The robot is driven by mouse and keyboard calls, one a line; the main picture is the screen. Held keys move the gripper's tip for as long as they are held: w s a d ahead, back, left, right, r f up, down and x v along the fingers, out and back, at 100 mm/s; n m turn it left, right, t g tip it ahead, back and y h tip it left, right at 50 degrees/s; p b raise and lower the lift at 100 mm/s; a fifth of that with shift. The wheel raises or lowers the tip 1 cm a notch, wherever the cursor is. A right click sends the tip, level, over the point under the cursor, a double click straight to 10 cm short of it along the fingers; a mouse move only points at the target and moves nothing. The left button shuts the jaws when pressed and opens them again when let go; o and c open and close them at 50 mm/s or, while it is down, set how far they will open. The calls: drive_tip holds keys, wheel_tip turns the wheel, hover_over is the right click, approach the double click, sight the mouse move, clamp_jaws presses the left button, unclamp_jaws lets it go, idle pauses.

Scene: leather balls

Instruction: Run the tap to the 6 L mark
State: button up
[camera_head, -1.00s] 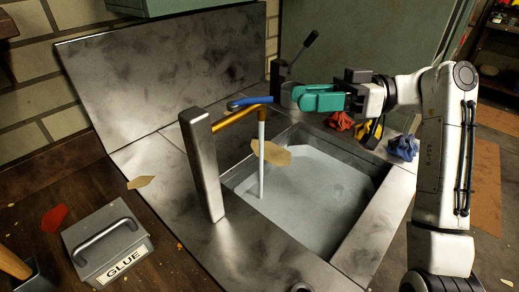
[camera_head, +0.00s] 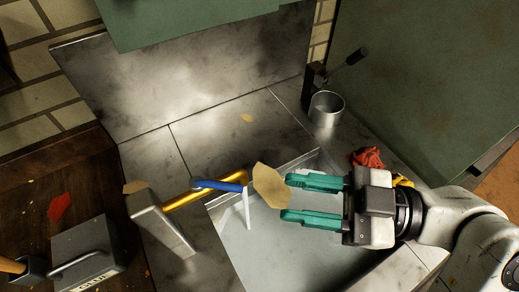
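The tap has a steel post (camera_head: 160,220), a brass spout (camera_head: 205,190) and a blue lever (camera_head: 218,186). A thin white stream of water (camera_head: 247,210) falls from the spout into the steel sink (camera_head: 290,240). Pale water covers the visible sink floor; I cannot make out a litre mark. My gripper (camera_head: 286,200) has two green fingers spread apart with nothing seen held between them. It is over the sink, right of the lever and apart from it. A tan leather scrap (camera_head: 270,187) shows just left of the fingertips; its height is unclear.
A metal cup (camera_head: 326,110) stands behind the sink beside a black lever device (camera_head: 318,78). Red (camera_head: 367,157) and yellow crumpled pieces lie near my wrist. A grey glue box (camera_head: 85,258) sits at lower left. A steel backsplash (camera_head: 190,75) stands behind.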

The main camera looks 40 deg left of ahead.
sight(228, 185)
drive_tip(key=p+x, duration=0.2)
drive_tip(key=x, duration=0.8)
drive_tip(key=shift+a, duration=0.2)
drive_tip(key=shift+c, duration=0.4)
clamp_jaws()
